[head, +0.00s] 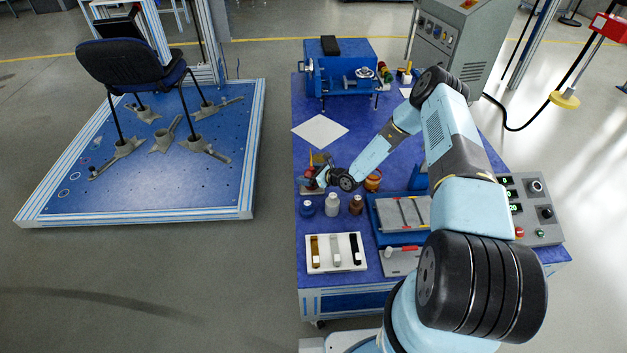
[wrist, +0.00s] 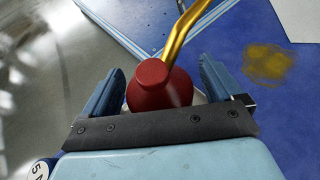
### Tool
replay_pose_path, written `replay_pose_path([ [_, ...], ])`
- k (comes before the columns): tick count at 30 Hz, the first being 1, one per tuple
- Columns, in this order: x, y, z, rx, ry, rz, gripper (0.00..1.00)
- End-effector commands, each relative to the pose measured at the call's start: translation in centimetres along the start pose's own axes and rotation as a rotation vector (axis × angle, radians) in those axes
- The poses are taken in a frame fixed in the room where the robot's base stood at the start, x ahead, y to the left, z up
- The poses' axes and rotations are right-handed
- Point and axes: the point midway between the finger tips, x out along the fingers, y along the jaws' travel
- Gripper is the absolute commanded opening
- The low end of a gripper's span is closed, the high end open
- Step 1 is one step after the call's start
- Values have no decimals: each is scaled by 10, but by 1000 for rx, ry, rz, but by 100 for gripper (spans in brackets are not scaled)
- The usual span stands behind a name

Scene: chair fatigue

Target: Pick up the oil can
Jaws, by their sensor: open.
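The oil can (wrist: 160,88) has a dark red, rounded body and a bent brass spout (wrist: 182,32). In the wrist view it sits between the two blue fingers of my gripper (wrist: 158,76). The fingers stand apart on either side of the can, with a small gap visible at the right. The dark bar of my gripper hides the can's lower part. In the head view my gripper (head: 318,178) is at the left edge of the blue table (head: 385,155), and the can there is small and mostly hidden.
A white bottle (head: 332,204), a blue jar (head: 307,208) and a brown bottle (head: 355,205) stand close in front of my gripper. A white tray (head: 318,265) with several tools lies nearer. A white sheet (head: 320,131) lies behind. A blue machine (head: 338,72) stands at the back.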

Motion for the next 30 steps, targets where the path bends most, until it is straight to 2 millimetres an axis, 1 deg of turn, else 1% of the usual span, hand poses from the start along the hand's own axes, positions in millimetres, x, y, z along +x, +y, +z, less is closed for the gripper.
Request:
replay_pose_path([
  [3,3,0,0,0,0,0,93],
  [8,3,0,0,0,0,0,93],
  [30,3,0,0,0,0,0,23],
])
